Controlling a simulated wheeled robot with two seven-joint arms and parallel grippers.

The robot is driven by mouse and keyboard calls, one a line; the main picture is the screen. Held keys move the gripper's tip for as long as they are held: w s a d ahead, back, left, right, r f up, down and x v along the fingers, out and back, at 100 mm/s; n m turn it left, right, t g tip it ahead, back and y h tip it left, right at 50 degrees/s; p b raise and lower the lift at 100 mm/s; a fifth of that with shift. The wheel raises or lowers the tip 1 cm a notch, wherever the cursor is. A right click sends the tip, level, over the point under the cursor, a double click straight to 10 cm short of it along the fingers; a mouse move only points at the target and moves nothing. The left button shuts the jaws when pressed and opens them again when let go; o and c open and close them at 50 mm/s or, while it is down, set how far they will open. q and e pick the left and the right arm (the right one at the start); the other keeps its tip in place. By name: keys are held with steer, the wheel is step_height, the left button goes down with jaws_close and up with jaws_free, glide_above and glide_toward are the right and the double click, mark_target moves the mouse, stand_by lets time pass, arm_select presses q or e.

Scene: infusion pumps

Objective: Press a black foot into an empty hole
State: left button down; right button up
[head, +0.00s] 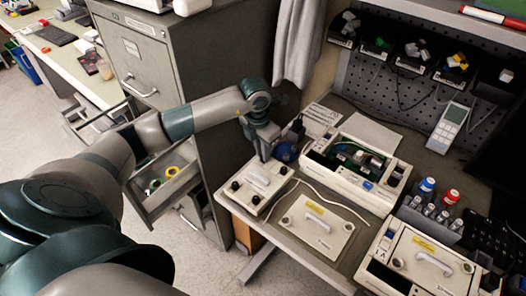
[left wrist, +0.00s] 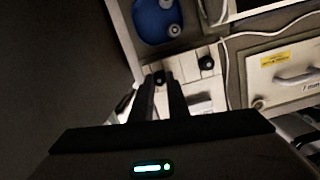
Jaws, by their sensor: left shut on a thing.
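A small off-white panel (head: 258,182) with a handle lies near the left front of the bench; black feet show at its corners, one at the right corner (head: 283,170). My left gripper (head: 265,157) points down over the panel's far corner. In the left wrist view its two fingers (left wrist: 166,82) are close together, shut on a small black foot (left wrist: 160,76) at the panel surface. I cannot tell whether that foot is in its hole. Another black foot (left wrist: 206,62) sits to its right. My right gripper is not in view.
A blue bowl (left wrist: 153,22) stands just beyond the panel. An open pump housing (head: 350,168) with electronics is to the right, and a larger cover with a handle (head: 316,227) lies in front of it. A thin cable (head: 335,198) runs between them.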

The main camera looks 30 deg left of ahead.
arm_select(q)
steer(key=shift+f+b, duration=0.3)
steer(key=shift+b, duration=0.05)
stand_by(0.6)
steer(key=c, duration=1.6)
jaws_free()
steer(key=shift+c, duration=0.2)
steer(key=shift+r, duration=0.15)
steer(key=shift+r+p, duration=1.65)
steer(key=shift+r, duration=1.8)
